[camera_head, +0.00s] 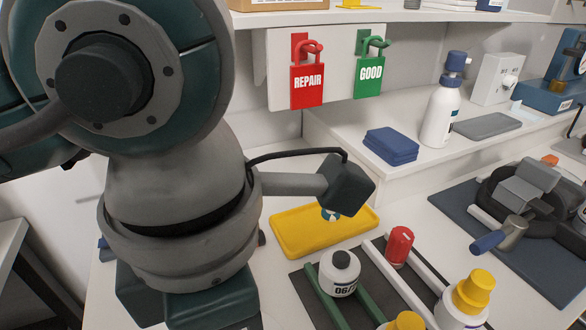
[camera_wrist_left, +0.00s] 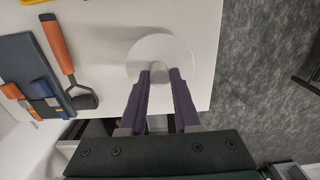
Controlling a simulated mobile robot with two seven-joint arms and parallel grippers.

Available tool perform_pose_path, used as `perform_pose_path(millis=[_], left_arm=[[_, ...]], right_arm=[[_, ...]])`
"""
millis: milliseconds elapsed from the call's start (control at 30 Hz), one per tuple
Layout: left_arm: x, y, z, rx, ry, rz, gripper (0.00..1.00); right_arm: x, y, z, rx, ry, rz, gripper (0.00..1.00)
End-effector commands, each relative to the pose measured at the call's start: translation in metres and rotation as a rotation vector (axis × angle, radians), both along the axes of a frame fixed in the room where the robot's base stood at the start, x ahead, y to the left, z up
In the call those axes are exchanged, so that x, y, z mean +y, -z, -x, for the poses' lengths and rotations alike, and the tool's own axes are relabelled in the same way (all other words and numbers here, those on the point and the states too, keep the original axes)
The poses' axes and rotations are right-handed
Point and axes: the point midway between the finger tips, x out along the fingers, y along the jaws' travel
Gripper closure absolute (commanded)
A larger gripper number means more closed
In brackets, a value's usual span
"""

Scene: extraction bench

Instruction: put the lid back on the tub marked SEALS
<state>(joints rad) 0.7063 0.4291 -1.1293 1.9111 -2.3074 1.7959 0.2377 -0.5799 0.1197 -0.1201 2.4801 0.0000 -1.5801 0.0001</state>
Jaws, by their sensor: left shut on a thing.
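In the left wrist view, a round, pale white lid (camera_wrist_left: 160,47) shows at the tips of my left gripper (camera_wrist_left: 160,76). The two dark purple fingers are shut on it, close to a small grey part at its near side. The lid is over the white bench top near the bench edge; I cannot tell its exact height. In the head view my left arm fills the left side, and its fingers and the lid are hidden. I cannot make out a tub marked SEALS in either view. My right gripper is not in view.
The wrist view shows an orange-handled scraper (camera_wrist_left: 57,45) and a blue board (camera_wrist_left: 28,58) left of the lid. Grey floor lies beyond the bench edge. The head view shows a yellow tray (camera_head: 290,235), a white bottle (camera_head: 341,283) and a red-capped item (camera_head: 399,247).

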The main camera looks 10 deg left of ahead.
Motion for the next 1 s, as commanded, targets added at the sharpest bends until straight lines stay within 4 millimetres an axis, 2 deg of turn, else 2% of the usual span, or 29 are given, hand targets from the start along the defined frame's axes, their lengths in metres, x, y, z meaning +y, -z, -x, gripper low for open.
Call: perform_pose_path(millis=[367,400,600,700,1000], left_arm=[[0.0001,0.0023,0.0001,0.0,0.0,0.0,1.0],[0.0001,0.0023,0.0001,-0.001,0.0,-0.001,0.67],[0.0001,0.0023,0.0001,-0.001,0.0,-0.001,0.45],[0.0,0.0023,0.0,-0.001,0.0,-0.001,0.34],[0.0,0.0007,0.0,-0.001,0.0,-0.001,0.34]], right_arm=[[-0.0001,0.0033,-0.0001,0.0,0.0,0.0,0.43],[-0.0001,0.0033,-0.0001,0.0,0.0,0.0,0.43],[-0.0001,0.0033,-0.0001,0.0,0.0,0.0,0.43],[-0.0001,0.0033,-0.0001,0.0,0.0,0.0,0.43],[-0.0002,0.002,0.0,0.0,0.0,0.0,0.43]])
